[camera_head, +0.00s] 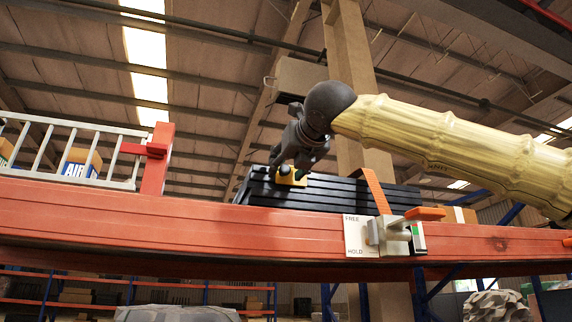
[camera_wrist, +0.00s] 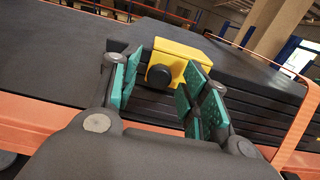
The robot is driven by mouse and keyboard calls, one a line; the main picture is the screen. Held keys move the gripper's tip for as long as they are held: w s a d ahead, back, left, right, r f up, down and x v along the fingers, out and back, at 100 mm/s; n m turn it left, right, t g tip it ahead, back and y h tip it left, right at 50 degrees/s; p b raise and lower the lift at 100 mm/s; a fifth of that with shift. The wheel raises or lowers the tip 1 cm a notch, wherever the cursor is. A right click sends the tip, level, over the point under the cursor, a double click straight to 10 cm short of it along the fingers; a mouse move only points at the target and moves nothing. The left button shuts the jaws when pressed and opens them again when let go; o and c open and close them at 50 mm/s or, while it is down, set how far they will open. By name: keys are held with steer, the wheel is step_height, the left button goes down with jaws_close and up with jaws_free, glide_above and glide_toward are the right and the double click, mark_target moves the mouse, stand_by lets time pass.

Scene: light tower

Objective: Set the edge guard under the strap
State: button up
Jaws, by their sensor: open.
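The edge guard (camera_head: 297,181) is a yellow block on the front top edge of the black ribbed stack. In the wrist view the yellow edge guard (camera_wrist: 180,52) has a round black knob (camera_wrist: 159,76) facing me. The orange strap (camera_head: 376,190) runs over the stack to the right of the guard, apart from it. An orange band, probably the strap (camera_wrist: 300,126), shows at the right of the wrist view. My gripper (camera_head: 289,172) is at the guard. Its green-padded fingers (camera_wrist: 158,83) are open on either side of the knob; I cannot tell whether they touch it.
The black stack (camera_head: 325,197) rests behind an orange beam (camera_head: 150,218). A plate marked FREE and HOLD with an orange-handled lever (camera_head: 425,213) is on the beam below the strap. A metal rail and red post (camera_head: 157,160) stand at the left.

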steer(key=shift+w, duration=0.4)
jaws_close()
